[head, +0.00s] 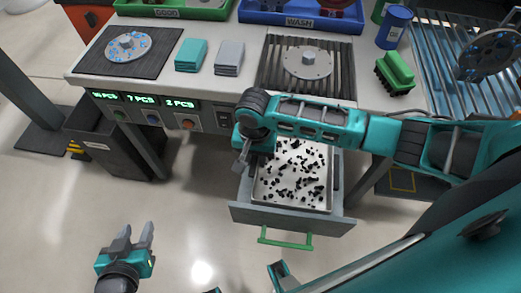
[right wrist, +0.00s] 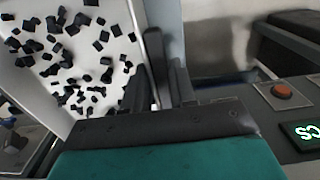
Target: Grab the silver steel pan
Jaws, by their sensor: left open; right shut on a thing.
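The silver steel pan (head: 262,200) lies in the open drawer under the counter. Black bits are scattered over its floor. It also shows in the right wrist view (right wrist: 62,103), filling the left side. My right gripper (head: 241,170) points down at the pan's left edge. In the right wrist view its fingers (right wrist: 160,80) are close together at the pan's rim and shut on it; the exact contact is partly hidden. My left gripper (head: 137,240) is open and empty over the floor at the lower left, away from the drawer.
The drawer (head: 285,225) is pulled out, with a green handle (head: 286,238) in front. A dark bin (head: 110,145) stands to its left. The counter above holds a grate with a metal disc (head: 307,62), cloths (head: 191,53) and a green brush (head: 395,70). The floor in front is clear.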

